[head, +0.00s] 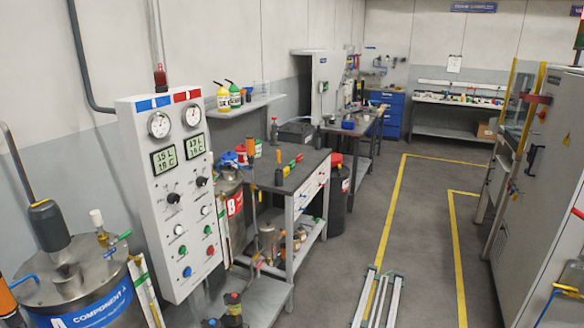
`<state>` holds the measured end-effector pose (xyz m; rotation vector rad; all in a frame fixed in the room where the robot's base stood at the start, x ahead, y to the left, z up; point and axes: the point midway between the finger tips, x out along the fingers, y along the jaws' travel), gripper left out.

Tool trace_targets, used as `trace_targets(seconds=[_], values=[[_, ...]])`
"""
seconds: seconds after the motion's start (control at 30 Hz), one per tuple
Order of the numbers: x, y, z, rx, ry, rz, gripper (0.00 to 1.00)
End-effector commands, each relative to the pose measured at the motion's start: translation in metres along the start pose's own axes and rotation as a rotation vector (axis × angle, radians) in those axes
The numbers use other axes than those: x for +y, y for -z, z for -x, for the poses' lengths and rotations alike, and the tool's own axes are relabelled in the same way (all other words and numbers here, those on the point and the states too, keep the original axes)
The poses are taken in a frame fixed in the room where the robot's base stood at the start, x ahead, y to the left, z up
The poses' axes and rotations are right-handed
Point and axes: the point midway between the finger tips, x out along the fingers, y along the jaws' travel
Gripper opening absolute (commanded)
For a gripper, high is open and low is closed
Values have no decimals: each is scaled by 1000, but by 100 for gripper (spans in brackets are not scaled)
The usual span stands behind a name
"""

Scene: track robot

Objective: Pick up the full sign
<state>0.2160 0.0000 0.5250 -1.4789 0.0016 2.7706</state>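I cannot make out a sign that reads "full" anywhere in the head view. A blue sign (473,6) with light lettering hangs high on the back wall, but its text is too small to read. A small white notice (454,63) is on the back wall below it. My gripper is not in view, so its state and its place relative to any sign do not show.
A white control panel (172,215) and a metal tank (85,285) stand at left. A dark-topped workbench (292,178) carries bottles and tools. A grey cabinet (540,190) stands at right. Floor between yellow lines (392,215) is clear around the rails (378,300).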

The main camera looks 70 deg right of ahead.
Motion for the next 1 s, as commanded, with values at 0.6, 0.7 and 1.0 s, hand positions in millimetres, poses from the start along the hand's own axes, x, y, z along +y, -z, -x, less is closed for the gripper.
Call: trace_targets(seconds=[0.6,0.7,1.0], values=[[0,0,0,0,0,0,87],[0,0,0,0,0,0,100],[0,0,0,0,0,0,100]])
